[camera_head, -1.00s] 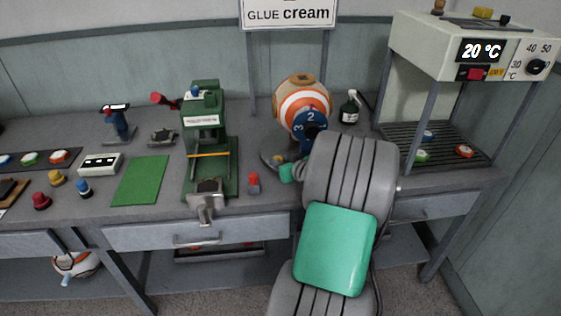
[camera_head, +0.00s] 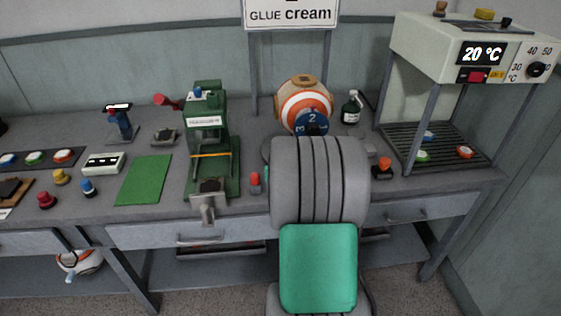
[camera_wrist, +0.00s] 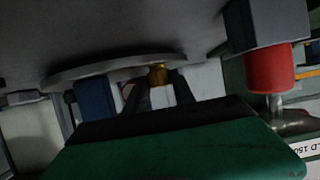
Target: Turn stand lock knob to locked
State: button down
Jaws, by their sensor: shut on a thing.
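The ball (camera_head: 303,100), orange and white striped, sits on its stand with a blue numbered disc (camera_head: 312,123) facing me. In the head view my arm covers most of the stand base (camera_head: 268,148) and my gripper's fingers. In the wrist view the brass-coloured lock knob (camera_wrist: 158,72) is at the edge of the grey round stand base (camera_wrist: 100,72). My gripper (camera_wrist: 159,84) is at this knob, its dark fingers on either side, shut on it. The knob's lock marking cannot be read.
A small red-topped item (camera_head: 255,181) stands left of my arm; an orange-topped one (camera_head: 383,167) stands to its right. The green press (camera_head: 205,140) is farther left. A heater rack (camera_head: 435,147) stands at the right. A green mat (camera_head: 145,180) is bare.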

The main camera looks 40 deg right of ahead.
jog(key=c, duration=1.3)
grip_release()
jog(key=shift+a, duration=0.1)
jog(key=v, duration=0.7)
jog(key=shift+s+a+r, duration=0.15)
jog(key=shift+s+a, duration=0.05)
jog(key=shift+s, duration=0.15)
